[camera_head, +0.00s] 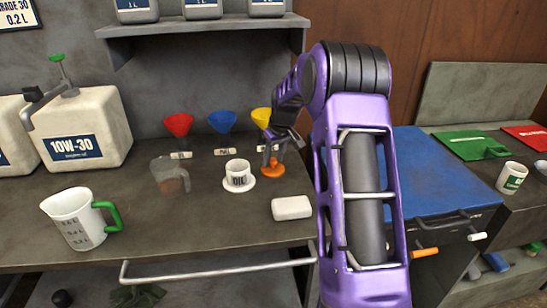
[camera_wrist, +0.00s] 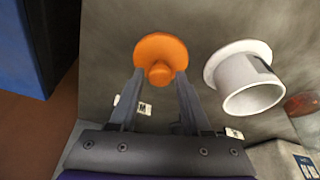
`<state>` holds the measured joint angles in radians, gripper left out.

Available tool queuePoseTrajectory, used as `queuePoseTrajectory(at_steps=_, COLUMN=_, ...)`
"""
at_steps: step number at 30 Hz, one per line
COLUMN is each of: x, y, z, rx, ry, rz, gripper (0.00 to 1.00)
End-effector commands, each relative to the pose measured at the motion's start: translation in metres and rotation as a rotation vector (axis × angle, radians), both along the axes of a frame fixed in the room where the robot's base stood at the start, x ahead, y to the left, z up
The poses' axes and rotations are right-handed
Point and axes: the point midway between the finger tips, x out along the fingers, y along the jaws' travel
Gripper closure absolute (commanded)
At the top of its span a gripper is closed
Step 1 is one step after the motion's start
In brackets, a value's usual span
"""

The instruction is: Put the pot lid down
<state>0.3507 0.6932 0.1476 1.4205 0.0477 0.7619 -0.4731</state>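The pot lid appears to be the orange disc with a round knob (camera_head: 271,171), low over or on the grey counter; it also shows in the wrist view (camera_wrist: 160,49). My gripper (camera_head: 277,150) is above it, pointing down. In the wrist view my gripper (camera_wrist: 160,74) has its fingertips on both sides of the knob, with a slim gap seeming to show. A white cup-like pot marked OIL (camera_head: 238,178) stands right of the lid in the wrist view (camera_wrist: 250,85), left of it in the head view. Whether the lid touches the counter is hard to tell.
Red (camera_head: 178,125), blue (camera_head: 222,121) and yellow (camera_head: 261,117) funnels stand behind. A clear jug (camera_head: 169,175), a measuring jug with green handle (camera_head: 80,218) and a white block (camera_head: 291,208) are on the counter (camera_head: 190,225). A blue-topped cabinet (camera_head: 440,180) is to the right.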

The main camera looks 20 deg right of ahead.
Motion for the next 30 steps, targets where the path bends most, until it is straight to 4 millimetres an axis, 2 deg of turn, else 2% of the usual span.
queuePoseTrajectory(at_steps=1, x=0.0, y=0.0, z=0.0, rx=0.0, ry=0.0, rz=0.0, gripper=0.41)
queuePoseTrajectory(at_steps=2, x=0.0, y=0.0, z=0.001, rx=0.0, ry=0.0, rz=0.0, gripper=0.36)
queuePoseTrajectory(at_steps=3, x=0.0, y=0.0, z=0.001, rx=0.0, ry=0.0, rz=0.0, gripper=0.35)
queuePoseTrajectory(at_steps=10, x=0.0, y=0.0, z=0.001, rx=0.0, ry=0.0, rz=0.0, gripper=0.35)
queuePoseTrajectory(at_steps=14, x=-0.001, y=0.0, z=0.009, rx=-0.001, ry=-0.002, rz=0.0, gripper=0.35)
queuePoseTrajectory(at_steps=17, x=-0.004, y=-0.001, z=0.023, rx=-0.001, ry=-0.004, rz=-0.001, gripper=0.35)
queuePoseTrajectory(at_steps=24, x=-0.02, y=-0.004, z=0.074, rx=-0.003, ry=-0.004, rz=0.0, gripper=0.35)
queuePoseTrajectory(at_steps=30, x=-0.03, y=-0.006, z=0.105, rx=-0.001, ry=-0.002, rz=0.0, gripper=0.35)
